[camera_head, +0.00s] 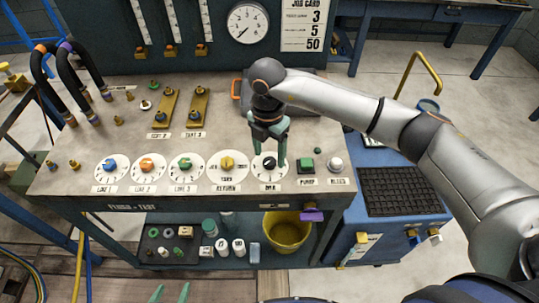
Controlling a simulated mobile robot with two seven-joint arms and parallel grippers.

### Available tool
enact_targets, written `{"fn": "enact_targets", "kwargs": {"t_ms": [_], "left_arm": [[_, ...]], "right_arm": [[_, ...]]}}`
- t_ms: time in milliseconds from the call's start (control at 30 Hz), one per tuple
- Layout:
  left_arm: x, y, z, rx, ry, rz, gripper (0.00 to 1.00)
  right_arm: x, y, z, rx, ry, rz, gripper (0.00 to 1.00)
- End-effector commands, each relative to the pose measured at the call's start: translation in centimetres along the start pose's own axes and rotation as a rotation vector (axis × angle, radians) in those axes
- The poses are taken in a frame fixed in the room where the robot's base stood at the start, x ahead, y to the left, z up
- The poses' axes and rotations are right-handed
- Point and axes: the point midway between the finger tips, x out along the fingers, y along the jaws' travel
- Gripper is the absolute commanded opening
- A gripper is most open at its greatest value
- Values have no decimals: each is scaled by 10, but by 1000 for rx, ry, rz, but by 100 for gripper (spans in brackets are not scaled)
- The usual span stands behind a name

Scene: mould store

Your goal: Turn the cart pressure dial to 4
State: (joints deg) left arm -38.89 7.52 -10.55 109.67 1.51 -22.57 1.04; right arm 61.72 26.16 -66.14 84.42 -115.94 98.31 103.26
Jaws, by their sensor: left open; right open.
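A row of round white dials sits along the front of the cart's top (75,180). The rightmost dial has a black knob (269,162), and its label seems to read BAR; which number its pointer marks is too small to tell. My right gripper (268,153) is open, pointing down, with its green fingers on either side of this black knob. Whether they touch it I cannot tell. My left gripper (170,293) is open and empty at the bottom edge, in front of the cart; only its green fingertips show.
Left of the black knob are a yellow knob (227,162), a green knob (184,164), an orange knob (147,165) and a blue knob (110,167). To its right are a green button (306,165) and a white button (336,163). A gauge (248,23) hangs behind.

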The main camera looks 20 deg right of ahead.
Motion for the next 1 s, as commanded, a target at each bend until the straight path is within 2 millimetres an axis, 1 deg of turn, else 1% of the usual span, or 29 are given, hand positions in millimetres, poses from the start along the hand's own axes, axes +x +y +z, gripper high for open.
{"fn": "enact_targets", "kwargs": {"t_ms": [100, 300, 400, 500, 600, 700, 1000], "left_arm": [[2, 0, 2, 0, 0, 0, 68], [4, 0, 4, 0, 0, 0, 68], [5, 0, 5, 0, 0, 0, 68], [5, 0, 6, 0, 0, 0, 68], [6, 0, 6, 0, 0, 0, 68], [6, 0, 6, 0, 0, 0, 68], [5, 0, 6, 0, 0, 0, 68]], "right_arm": [[-26, 1, 1, -1, -3, 7, 69], [-70, 1, 1, 0, -3, 6, 69], [-87, 1, 0, -1, -3, 5, 69], [-99, 1, 0, 1, -2, 4, 69], [-106, 0, 0, 1, -1, 1, 69], [-109, 0, 0, 1, -1, 1, 69], [-109, 0, 0, 1, -1, 1, 69]]}}
